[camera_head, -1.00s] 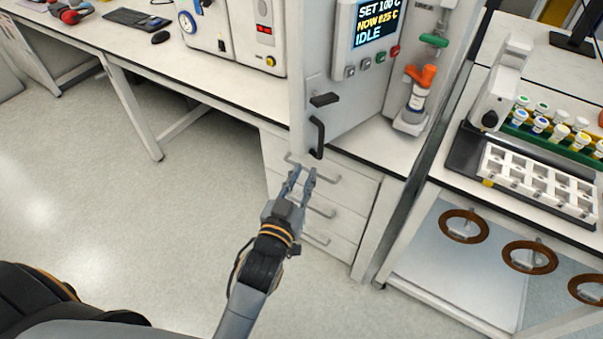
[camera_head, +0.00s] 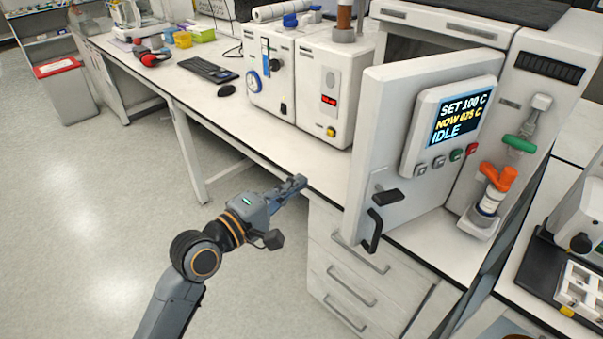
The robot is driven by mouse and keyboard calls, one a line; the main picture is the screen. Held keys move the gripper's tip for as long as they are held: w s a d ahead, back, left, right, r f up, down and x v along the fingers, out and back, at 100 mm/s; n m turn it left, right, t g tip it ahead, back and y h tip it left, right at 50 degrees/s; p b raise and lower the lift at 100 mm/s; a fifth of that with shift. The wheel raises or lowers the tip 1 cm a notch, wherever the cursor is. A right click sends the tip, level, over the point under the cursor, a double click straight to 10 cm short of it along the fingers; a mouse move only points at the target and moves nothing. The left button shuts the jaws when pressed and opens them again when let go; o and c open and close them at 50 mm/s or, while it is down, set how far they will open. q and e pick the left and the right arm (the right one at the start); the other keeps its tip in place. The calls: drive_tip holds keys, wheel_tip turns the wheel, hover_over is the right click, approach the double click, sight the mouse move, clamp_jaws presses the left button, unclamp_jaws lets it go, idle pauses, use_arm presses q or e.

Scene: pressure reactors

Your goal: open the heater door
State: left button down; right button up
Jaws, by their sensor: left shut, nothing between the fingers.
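The heater door (camera_head: 385,125) is a white panel with a screen (camera_head: 460,118) reading SET 100 C, NOW 025 C, IDLE. It stands swung out from the heater body (camera_head: 545,80), with a dark gap (camera_head: 420,48) behind its top edge. A black handle (camera_head: 372,230) is low near its left edge, with a dark latch (camera_head: 388,196) just above. My left gripper (camera_head: 299,183) is shut and empty, left of the handle and apart from it, in front of the bench edge. My right gripper is out of view.
A white instrument (camera_head: 335,95) stands on the bench left of the door. Drawers (camera_head: 345,285) with bar handles are below it. An orange-handled valve (camera_head: 497,177) is to the right. The floor at left is clear.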

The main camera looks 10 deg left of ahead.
sight(372, 199)
use_arm(q)
drive_tip(key=p+x, duration=0.2)
drive_tip(key=x, duration=0.8)
drive_tip(key=s+d+p, duration=0.2)
drive_tip(key=s, duration=0.2)
drive_tip(key=s+d+p, duration=0.2)
drive_tip(key=s+d, duration=0.1)
drive_tip(key=s, duration=0.1)
drive_tip(key=s+d+p, duration=0.2)
drive_tip(key=s+p, duration=0.1)
drive_tip(key=shift+s+d+r, duration=0.15)
drive_tip(key=shift+s+d, duration=0.05)
drive_tip(key=shift+s, duration=0.2)
drive_tip(key=shift+d, duration=0.1)
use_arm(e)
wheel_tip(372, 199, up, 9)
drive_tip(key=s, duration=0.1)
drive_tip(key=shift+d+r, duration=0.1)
